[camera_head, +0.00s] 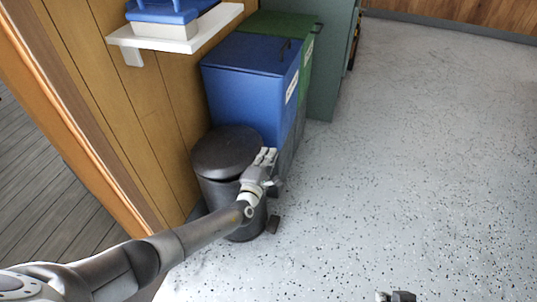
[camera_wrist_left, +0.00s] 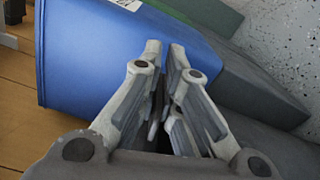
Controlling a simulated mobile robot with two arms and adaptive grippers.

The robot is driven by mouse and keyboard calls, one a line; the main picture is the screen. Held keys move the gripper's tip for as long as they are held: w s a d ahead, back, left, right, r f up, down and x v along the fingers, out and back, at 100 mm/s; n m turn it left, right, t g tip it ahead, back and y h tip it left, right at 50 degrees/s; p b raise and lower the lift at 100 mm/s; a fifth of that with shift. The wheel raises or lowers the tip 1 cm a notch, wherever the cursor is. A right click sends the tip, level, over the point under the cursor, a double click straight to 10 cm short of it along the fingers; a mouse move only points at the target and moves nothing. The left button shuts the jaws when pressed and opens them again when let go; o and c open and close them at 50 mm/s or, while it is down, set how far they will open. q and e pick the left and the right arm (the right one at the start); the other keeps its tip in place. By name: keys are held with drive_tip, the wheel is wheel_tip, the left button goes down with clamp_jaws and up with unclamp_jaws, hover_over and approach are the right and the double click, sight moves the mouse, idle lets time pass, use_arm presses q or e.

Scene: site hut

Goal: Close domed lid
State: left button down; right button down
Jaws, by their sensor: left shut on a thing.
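The domed lid (camera_head: 226,150) is dark and round and sits on top of a dark grey cylindrical bin (camera_head: 222,195) in the head view. It looks slightly raised at its front edge, with a thin gap above the bin's rim. My left gripper (camera_head: 266,156) is at the lid's right-hand side, shut on its edge; the fingers hide the contact. In the left wrist view my left gripper's fingertips (camera_wrist_left: 165,48) are close together, with a dark strip between the fingers. A small dark piece of what looks like my right gripper (camera_head: 396,296) shows at the bottom edge.
A blue bin (camera_head: 245,95) stands right behind the dark bin, with a green bin (camera_head: 290,28) beyond it. A wall shelf (camera_head: 180,38) holds a blue-lidded box. The speckled floor to the right is clear.

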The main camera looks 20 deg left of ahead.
use_arm(q)
drive_tip(key=shift+a+f, duration=0.2)
drive_tip(key=shift+f, duration=0.35)
use_arm(e)
drive_tip(key=shift+w+a+r+t, duration=0.2)
drive_tip(key=shift+w+t, duration=0.1)
drive_tip(key=shift+w, duration=0.2)
drive_tip(key=shift+w+a+r+t, duration=0.15)
drive_tip(key=shift+w+t, duration=0.15)
drive_tip(key=shift+w, duration=0.25)
drive_tip(key=shift+w+a+r+t, duration=0.2)
drive_tip(key=shift+w+t, duration=0.1)
drive_tip(key=shift+w, duration=0.2)
